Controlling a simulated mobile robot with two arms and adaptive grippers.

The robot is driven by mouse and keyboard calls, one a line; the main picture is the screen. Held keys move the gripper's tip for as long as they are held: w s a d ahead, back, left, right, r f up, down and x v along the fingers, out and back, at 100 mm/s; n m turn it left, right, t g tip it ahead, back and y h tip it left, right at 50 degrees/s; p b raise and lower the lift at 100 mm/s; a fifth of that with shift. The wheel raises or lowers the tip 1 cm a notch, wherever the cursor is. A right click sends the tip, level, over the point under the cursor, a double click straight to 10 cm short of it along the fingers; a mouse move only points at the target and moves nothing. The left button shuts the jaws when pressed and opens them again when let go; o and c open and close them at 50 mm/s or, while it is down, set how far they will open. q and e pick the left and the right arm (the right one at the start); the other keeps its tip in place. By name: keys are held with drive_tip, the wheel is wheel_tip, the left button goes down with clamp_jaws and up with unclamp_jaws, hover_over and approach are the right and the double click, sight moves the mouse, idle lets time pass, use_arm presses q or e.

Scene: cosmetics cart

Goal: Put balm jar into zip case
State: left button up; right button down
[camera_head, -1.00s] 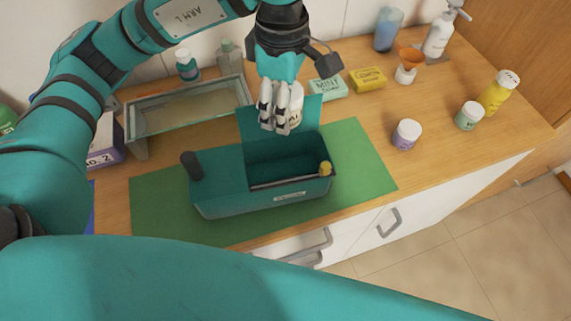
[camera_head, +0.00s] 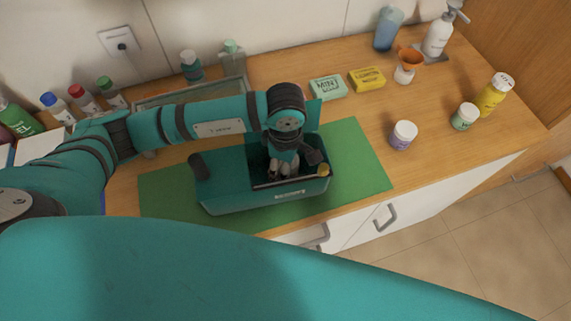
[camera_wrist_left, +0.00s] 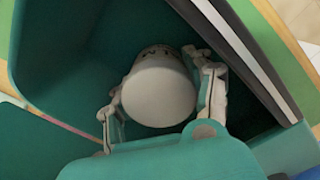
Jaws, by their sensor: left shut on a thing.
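The teal zip case (camera_head: 225,195) sits on the green mat (camera_head: 165,215), its right compartment open with the flap raised behind. My left gripper (camera_head: 284,172) points down into that open compartment. In the left wrist view, its fingers (camera_wrist_left: 158,103) are closed on both sides of a white, round-topped jar, the balm jar (camera_wrist_left: 158,95), inside the teal walls (camera_wrist_left: 60,55). Whether the jar touches the case floor cannot be told. In the head view the jar is hidden by the gripper. My right gripper is not in view.
A white jar with a purple label (camera_head: 402,136), a green-labelled jar (camera_head: 464,117) and a yellow bottle (camera_head: 493,95) stand at the right. Soap boxes (camera_head: 326,87) lie behind the case. A glass tray (camera_head: 165,98) is behind left. The mat's right part is clear.

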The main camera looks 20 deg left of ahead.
use_arm(q)
drive_tip(key=shift+f, duration=1.1)
drive_tip(key=o, duration=1.1)
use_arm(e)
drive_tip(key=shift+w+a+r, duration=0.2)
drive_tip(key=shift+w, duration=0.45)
use_arm(q)
drive_tip(key=shift+w+r, duration=0.1)
drive_tip(key=shift+r, duration=0.2)
wheel_tip(320, 180, up, 11)
drive_tip(key=b, duration=0.3)
drive_tip(key=shift+f+b, duration=0.2)
drive_tip(key=shift+b, duration=0.2)
drive_tip(key=shift+r, duration=0.6)
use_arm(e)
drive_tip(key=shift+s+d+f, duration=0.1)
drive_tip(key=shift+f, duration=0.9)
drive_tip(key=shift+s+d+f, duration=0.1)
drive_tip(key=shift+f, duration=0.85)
